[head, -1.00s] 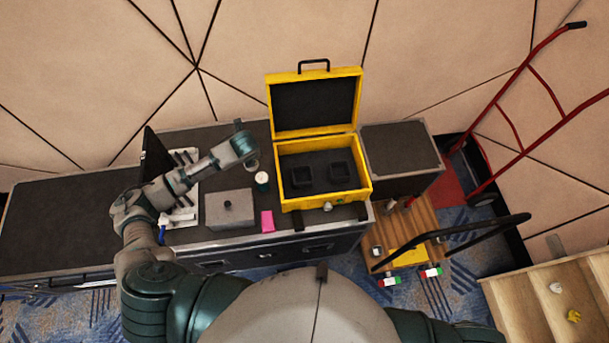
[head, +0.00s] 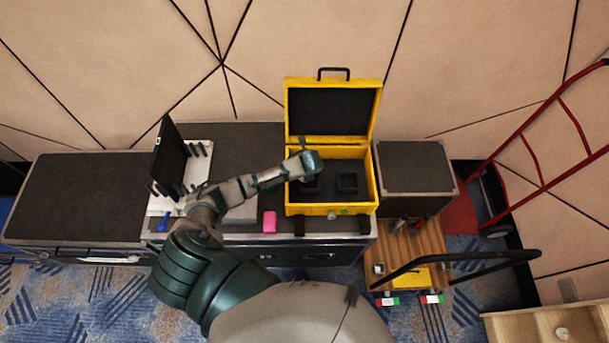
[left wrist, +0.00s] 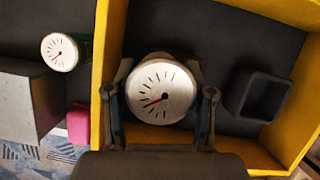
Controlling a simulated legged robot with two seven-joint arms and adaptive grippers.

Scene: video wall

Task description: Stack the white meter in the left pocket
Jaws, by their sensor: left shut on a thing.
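My left gripper (head: 308,163) is over the left half of the open yellow case (head: 333,210). In the left wrist view its fingers (left wrist: 160,98) are shut on the white meter (left wrist: 162,88), dial with a red needle facing the camera. The meter is above the left pocket (head: 306,186), which it mostly hides in the wrist view. I cannot tell how high the meter is or whether it touches the pocket. The right pocket (head: 347,183), a black square holder, looks empty (left wrist: 262,95). My right gripper is out of view.
A second round white-faced meter with a green side (left wrist: 60,51) stands outside the case, left of its yellow wall. A pink block (head: 269,221) and a grey box (left wrist: 22,100) are nearby. The raised case lid (head: 332,111) stands behind.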

